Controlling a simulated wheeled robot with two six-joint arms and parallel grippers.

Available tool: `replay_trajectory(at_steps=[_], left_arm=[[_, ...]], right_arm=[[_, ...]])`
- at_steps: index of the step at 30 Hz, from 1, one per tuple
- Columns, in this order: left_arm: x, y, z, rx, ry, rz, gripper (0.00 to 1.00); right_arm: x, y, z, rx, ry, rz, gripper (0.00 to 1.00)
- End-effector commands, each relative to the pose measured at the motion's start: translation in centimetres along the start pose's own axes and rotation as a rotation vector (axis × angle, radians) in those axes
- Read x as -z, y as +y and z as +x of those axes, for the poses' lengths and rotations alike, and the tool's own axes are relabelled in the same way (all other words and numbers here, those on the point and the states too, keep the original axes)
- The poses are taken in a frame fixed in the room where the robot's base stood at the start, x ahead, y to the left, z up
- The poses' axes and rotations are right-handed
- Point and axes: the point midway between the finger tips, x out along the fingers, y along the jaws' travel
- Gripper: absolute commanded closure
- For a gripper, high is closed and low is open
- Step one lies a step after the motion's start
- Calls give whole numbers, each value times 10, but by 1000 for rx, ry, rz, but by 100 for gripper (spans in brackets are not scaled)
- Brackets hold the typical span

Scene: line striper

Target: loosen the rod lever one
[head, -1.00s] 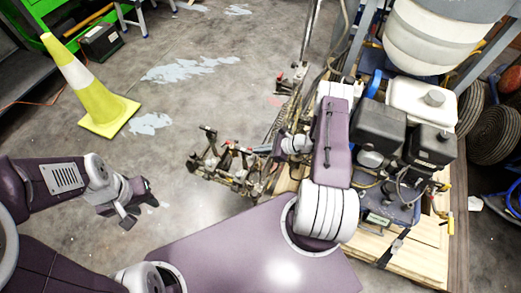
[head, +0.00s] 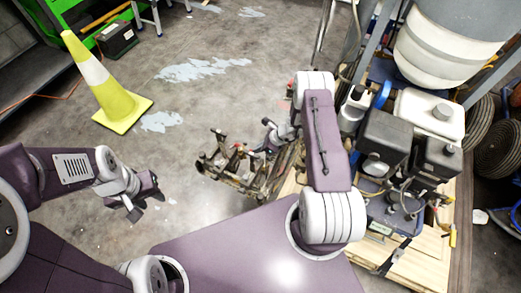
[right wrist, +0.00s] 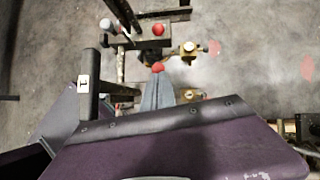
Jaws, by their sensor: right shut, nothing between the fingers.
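The line striper's rod and lever assembly (head: 232,165) stands on the floor left of the machine's wooden deck in the head view. In the right wrist view, a dark upright rod (right wrist: 88,75) carries a white tag marked 1 (right wrist: 83,86). Red knobs (right wrist: 158,30) sit on the bracket beyond it. My right gripper (right wrist: 157,82) is shut and empty, right of the tagged rod and apart from it. A red knob (right wrist: 157,68) shows just at its fingertips; contact cannot be told. My left gripper (head: 143,200) is open and empty over bare floor.
The engine (head: 385,140) and white tank (head: 428,112) stand on the wooden deck (head: 425,262) at right. A yellow cone (head: 112,98) stands at the left. The floor between cone and lever assembly is clear.

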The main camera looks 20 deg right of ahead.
Motion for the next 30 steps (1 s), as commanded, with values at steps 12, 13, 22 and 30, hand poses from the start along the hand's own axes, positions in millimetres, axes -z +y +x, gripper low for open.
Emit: replay_trajectory(at_steps=[12, 13, 22, 30], left_arm=[[0, 0, 2, 0, 0, 0, 64], [0, 0, 2, 0, 0, 0, 64], [0, 0, 2, 0, 0, 0, 64], [1, 0, -8, 0, 0, 0, 64]], right_arm=[[-3, -1, 2, 0, -1, -1, 100], [-3, -1, 2, 0, -1, -1, 100], [-3, -1, 2, 0, -1, -1, 100], [-10, 0, -9, 0, -1, -1, 100]])
